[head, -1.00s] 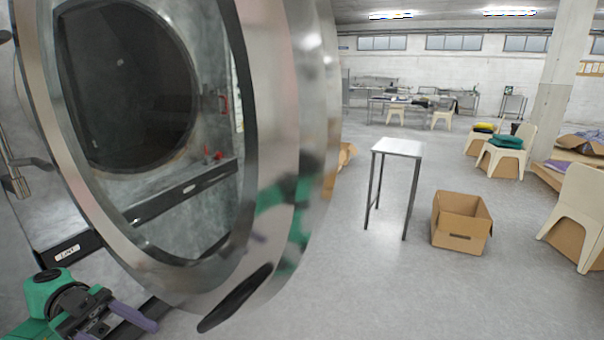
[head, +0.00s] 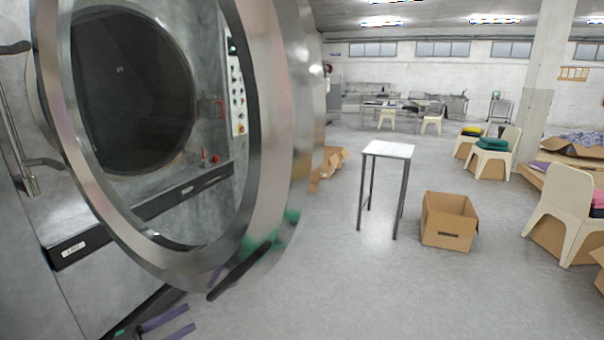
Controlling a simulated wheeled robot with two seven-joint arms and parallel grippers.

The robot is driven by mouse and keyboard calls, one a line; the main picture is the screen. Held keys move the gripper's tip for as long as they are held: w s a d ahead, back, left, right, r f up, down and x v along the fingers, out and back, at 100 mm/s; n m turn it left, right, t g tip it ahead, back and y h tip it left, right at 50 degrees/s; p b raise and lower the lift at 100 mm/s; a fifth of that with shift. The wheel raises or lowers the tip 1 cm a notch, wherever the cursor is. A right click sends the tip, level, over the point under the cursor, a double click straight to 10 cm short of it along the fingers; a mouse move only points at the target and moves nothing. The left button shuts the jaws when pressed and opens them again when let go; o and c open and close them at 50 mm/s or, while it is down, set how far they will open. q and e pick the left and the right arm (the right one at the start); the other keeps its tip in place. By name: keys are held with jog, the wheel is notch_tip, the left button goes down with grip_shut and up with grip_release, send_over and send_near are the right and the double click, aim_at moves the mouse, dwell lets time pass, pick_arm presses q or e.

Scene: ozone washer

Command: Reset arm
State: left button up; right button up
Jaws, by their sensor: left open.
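My left gripper (head: 189,319) shows at the bottom edge, left of centre. Its two purple fingers are apart with nothing between them, and most of its green and black body is cut off by the frame. It is below the round metal washer door (head: 275,130), which stands open on the left. The door's dark handle (head: 232,277) is above and right of the fingers, and no contact shows. A green and purple reflection shows on the door rim. My right gripper is not in view.
The washer front (head: 212,110) with its dark drum opening is behind the door ring. A small white-topped table (head: 388,150) and an open cardboard box (head: 449,221) stand on the floor at right. Beige chairs (head: 560,215) line the far right. The floor between is clear.

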pick_arm(q)
jog(key=w+a+f+n+t+y, duration=0.1)
jog(key=a+f+n+t+y, duration=0.2)
jog(key=f, duration=0.4)
jog(key=a+f+n+y, duration=0.1)
jog(key=f+n+y, duration=0.25)
jog(key=f, duration=0.35)
jog(key=s+a+f+n+g+y, duration=0.15)
jog(key=s+f+y, duration=0.3)
jog(key=f, duration=0.55)
jog(key=s+a+f+n+g+y, duration=0.15)
jog(key=s+f+y, duration=0.35)
jog(key=f, duration=0.6)
jog(key=s+d+f+g, duration=0.2)
jog(key=s+f, duration=0.3)
jog(key=s, duration=0.5)
jog(key=s+d+f+g, duration=0.3)
jog(key=s+f+g, duration=0.2)
jog(key=s, duration=0.5)
jog(key=s+d+f+n+g, duration=0.1)
jog(key=s+d+f+g, duration=0.2)
jog(key=s, duration=0.8)
notch_tip(320, 180, down, 2)
